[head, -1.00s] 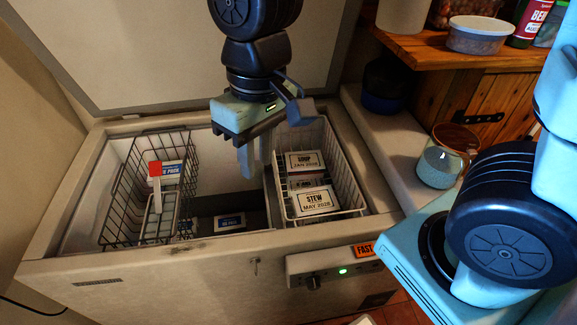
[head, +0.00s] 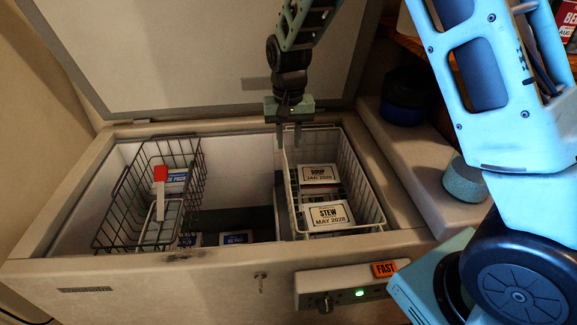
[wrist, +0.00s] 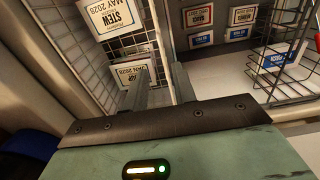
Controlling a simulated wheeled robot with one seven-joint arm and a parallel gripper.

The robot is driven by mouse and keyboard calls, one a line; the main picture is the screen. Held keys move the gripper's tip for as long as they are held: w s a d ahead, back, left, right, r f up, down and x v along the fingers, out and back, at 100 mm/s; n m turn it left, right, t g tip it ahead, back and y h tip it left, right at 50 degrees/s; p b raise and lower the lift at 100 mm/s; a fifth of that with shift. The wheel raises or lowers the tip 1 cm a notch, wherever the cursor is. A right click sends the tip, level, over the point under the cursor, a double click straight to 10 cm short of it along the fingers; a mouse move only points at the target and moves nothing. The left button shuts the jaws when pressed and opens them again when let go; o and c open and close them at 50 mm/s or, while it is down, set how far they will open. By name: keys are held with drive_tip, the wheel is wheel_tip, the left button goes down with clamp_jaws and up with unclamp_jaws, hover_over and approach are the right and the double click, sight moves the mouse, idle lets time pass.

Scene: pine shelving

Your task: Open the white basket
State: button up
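The white basket (head: 365,185) is a wire basket hanging in the right end of the open chest freezer. It holds labelled boxes, with a stew box (head: 326,216) in front and a soup box (head: 319,175) behind. My gripper (head: 288,144) points down at the basket's back left corner. Its two fingers are apart, with nothing clearly held. In the wrist view, my gripper (wrist: 158,82) has its fingers either side of the line of the white basket's (wrist: 150,32) wire side. I cannot tell whether they touch the wire.
A dark wire basket (head: 118,205) hangs at the left end, with a red-topped item (head: 160,174) in it. More boxes (head: 237,237) lie on the freezer floor between the baskets. The raised lid (head: 190,60) stands behind. A ledge (head: 415,165) with a jar (head: 464,180) is at right.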

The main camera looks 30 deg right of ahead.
sight(288, 173)
wheel_tip(288, 173, down, 9)
drive_tip(key=shift+f, duration=0.1)
drive_tip(key=shift+c, duration=0.4)
clamp_jaws()
